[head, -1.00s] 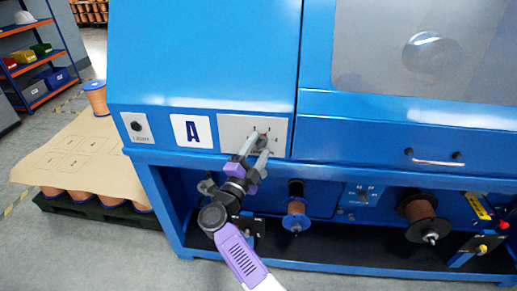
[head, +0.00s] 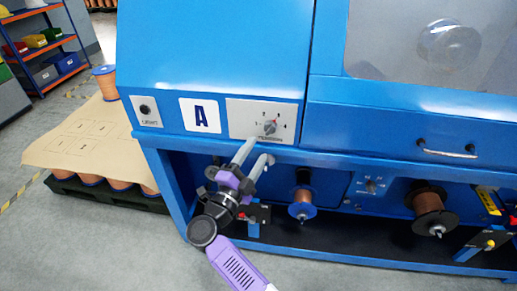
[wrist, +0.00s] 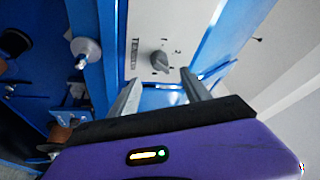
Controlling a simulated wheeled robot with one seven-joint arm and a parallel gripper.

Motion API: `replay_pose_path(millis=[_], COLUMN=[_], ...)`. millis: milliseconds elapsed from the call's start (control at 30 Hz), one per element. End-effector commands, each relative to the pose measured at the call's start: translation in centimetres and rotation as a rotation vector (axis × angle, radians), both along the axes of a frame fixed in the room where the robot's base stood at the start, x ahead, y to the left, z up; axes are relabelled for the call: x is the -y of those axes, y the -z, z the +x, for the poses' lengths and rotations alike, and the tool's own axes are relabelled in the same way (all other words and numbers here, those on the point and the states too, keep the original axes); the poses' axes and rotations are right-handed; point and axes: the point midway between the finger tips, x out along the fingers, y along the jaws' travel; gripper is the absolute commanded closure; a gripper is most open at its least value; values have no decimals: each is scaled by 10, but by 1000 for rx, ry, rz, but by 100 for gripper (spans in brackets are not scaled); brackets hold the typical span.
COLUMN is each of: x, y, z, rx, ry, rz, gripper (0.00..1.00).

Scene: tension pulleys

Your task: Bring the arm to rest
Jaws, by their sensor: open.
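My gripper (head: 255,154) is open and empty, held just below and in front of a grey panel (head: 246,107) on the blue machine. The panel carries a dark rotary knob (head: 270,127) with marks around it. In the wrist view the knob (wrist: 159,62) stands beyond the two fingers (wrist: 160,88), apart from them. My purple and grey arm reaches up from the bottom of the head view.
Below the panel are a copper spool (head: 302,196), a larger spool (head: 429,210) and a small switch plate (head: 370,186). A drawer handle (head: 447,153) juts out at right. A pallet with brown sheet (head: 85,145) stands at left. Grey floor is free in front.

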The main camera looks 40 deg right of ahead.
Motion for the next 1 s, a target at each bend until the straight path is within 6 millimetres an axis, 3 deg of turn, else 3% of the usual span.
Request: replay_pose_path(millis=[600, 667, 800, 900, 1000], x=[-3, -7, -25, -44, -60], y=[-2, -11, -51, -77, -89], z=[7, 14, 28, 23, 12], rx=[16, 32, 93, 106, 89], ry=[-34, -71, -179, -293, -381], rz=[-1, -24, -113, -237, -342], gripper=[44, 44, 44, 44, 44])
